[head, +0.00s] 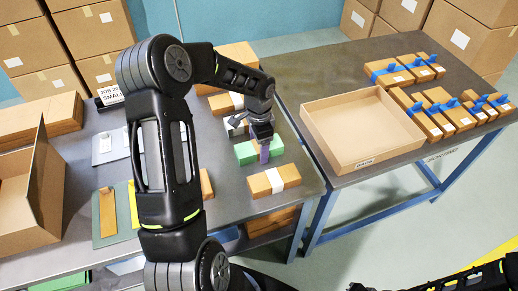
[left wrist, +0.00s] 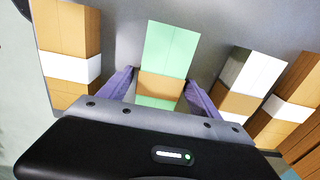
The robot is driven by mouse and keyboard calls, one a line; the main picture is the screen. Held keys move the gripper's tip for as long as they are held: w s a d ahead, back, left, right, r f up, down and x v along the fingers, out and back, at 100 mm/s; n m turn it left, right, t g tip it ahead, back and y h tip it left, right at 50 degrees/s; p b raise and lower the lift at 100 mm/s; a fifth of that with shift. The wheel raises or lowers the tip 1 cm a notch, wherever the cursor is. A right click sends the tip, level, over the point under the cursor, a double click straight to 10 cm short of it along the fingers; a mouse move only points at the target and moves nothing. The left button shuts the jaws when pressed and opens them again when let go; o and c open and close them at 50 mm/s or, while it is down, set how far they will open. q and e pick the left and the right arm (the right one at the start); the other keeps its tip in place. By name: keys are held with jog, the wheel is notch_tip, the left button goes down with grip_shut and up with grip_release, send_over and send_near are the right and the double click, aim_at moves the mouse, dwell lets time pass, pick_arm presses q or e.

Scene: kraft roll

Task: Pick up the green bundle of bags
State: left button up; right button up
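The green bundle of bags (head: 244,153) lies on the left table near its right edge, with a brown band around its middle. In the left wrist view the green bundle (left wrist: 168,50) lies between my two purple fingers. My left gripper (head: 264,152) points down over the bundle in the head view. In the left wrist view my left gripper (left wrist: 160,88) is open, with a finger on each side of the bundle and small gaps showing. My right arm shows at the lower right of the head view, but its fingers are out of view.
A brown bundle with a white band (head: 274,180) lies just in front. A white bundle (left wrist: 250,80) with a brown band lies on the other side. An open shallow box (head: 341,169) and several blue-tied bundles stand on the right table. A gap separates the tables.

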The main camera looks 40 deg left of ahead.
pick_arm(q)
jog(key=c, duration=1.4)
notch_tip(320, 180, up, 10)
jog(key=shift+r+b, duration=0.1)
jog(key=shift+b, duration=0.65)
